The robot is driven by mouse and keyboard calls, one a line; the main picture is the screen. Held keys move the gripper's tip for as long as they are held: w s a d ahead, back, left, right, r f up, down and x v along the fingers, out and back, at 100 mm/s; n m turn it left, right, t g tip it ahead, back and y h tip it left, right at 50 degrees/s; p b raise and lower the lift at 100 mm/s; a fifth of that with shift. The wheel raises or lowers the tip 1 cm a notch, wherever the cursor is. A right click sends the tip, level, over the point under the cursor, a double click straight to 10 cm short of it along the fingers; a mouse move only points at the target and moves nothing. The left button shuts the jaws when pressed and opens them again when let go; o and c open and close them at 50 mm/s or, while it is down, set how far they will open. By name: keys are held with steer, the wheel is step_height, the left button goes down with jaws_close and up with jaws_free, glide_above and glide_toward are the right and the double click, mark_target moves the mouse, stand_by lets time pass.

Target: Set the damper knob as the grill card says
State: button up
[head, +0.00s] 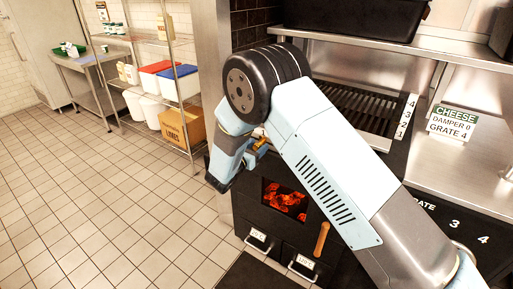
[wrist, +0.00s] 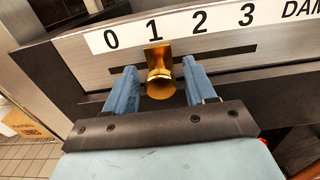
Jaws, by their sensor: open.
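The grill card (head: 452,122) stands on the steel counter at right and reads "CHEESE, DAMPER 0, GRATE 4". The brass damper knob (wrist: 160,82) sits in a dark horizontal slot under a white scale (wrist: 180,27) marked 0, 1, 2, 3. The knob lines up with the 1. My gripper (wrist: 158,85) is open, with one blue finger on each side of the knob. Small gaps seem to show between the fingers and the knob; contact is hard to tell. In the head view my arm hides most of the knob and the scale.
The black grill has a glowing coal window (head: 285,198), a wooden handle (head: 321,239) below and a grate (head: 355,108) on top, with numbers beside it. A front panel (head: 455,222) reads "GRATE" with 3 and 4. A wire shelf (head: 160,75) stands left; the tiled floor is clear.

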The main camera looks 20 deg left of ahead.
jaws_close()
stand_by(0.3)
